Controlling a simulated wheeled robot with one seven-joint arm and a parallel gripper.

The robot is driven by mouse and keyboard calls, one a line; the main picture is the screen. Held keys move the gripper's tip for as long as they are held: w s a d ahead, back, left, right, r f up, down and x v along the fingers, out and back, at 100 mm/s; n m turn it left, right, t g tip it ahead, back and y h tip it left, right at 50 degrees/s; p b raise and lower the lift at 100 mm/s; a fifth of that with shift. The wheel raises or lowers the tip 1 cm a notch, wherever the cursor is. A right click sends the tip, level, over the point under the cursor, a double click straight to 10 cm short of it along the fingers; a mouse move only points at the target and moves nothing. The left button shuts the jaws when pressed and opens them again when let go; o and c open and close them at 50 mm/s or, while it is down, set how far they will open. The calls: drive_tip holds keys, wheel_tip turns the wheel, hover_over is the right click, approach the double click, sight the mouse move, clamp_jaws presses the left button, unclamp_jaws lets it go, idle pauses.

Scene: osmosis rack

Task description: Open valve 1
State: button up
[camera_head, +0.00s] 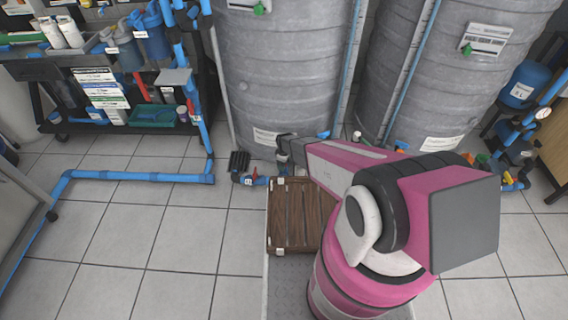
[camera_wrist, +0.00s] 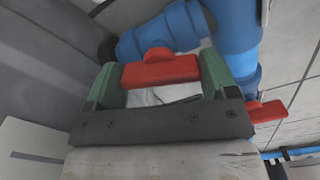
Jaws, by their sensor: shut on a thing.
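In the wrist view, my gripper (camera_wrist: 160,66) has its two green fingers on either side of a red valve handle (camera_wrist: 160,70), shut on it. The handle sits on a blue pipe (camera_wrist: 172,28) that runs up to the right. I cannot read a number on this valve. A second red handle (camera_wrist: 266,111) shows just right of my gripper, on the vertical blue pipe. In the head view, my pink arm reaches to the foot of the left grey tank, and its fingers are hidden. A small red handle (camera_head: 261,181) shows there beside a white-labelled blue fitting (camera_head: 247,180).
Two big grey tanks (camera_head: 285,70) stand behind my arm. A brown slatted case (camera_head: 288,215) lies below it. Blue piping (camera_head: 140,177) runs along the floor at left, by a shelf with bottles. More valves and pipes stand at right. Tiled floor is open at left.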

drive_tip(key=shift+n, duration=1.9)
drive_tip(key=o, duration=0.8)
drive_tip(key=shift+o, duration=0.2)
drive_tip(key=shift+r, duration=0.1)
wheel_tip(320, 180, up, 11)
drive_tip(key=shift+f, duration=0.2)
